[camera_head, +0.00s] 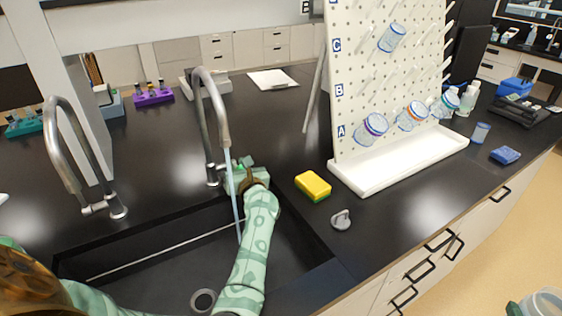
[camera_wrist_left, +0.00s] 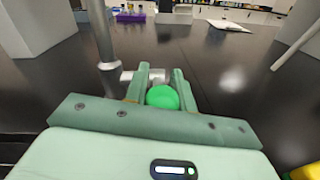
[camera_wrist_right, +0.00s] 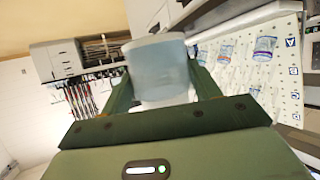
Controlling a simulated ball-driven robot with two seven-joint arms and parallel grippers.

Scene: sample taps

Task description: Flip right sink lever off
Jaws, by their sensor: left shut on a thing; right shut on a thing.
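The right sink tap (camera_head: 205,120) is a tall curved silver spout at the back of the black sink (camera_head: 160,260). A thin pale-blue water stream (camera_head: 234,200) falls from its spout. The silver right lever (camera_wrist_left: 128,76) sticks out sideways from the tap base. My left gripper (camera_head: 245,168) is at this lever, with its fingers (camera_wrist_left: 161,72) closed around the lever end. A bright green ball (camera_wrist_left: 162,97) shows between the fingers, nearer the wrist.
The left sink tap (camera_head: 75,150) stands further left. Right of the sink are a yellow sponge (camera_head: 313,185), a grey stopper (camera_head: 341,220) and a white pegboard drying rack (camera_head: 385,75) with containers on its pegs. Behind are a purple tube rack (camera_head: 152,95) and white paper (camera_head: 273,79).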

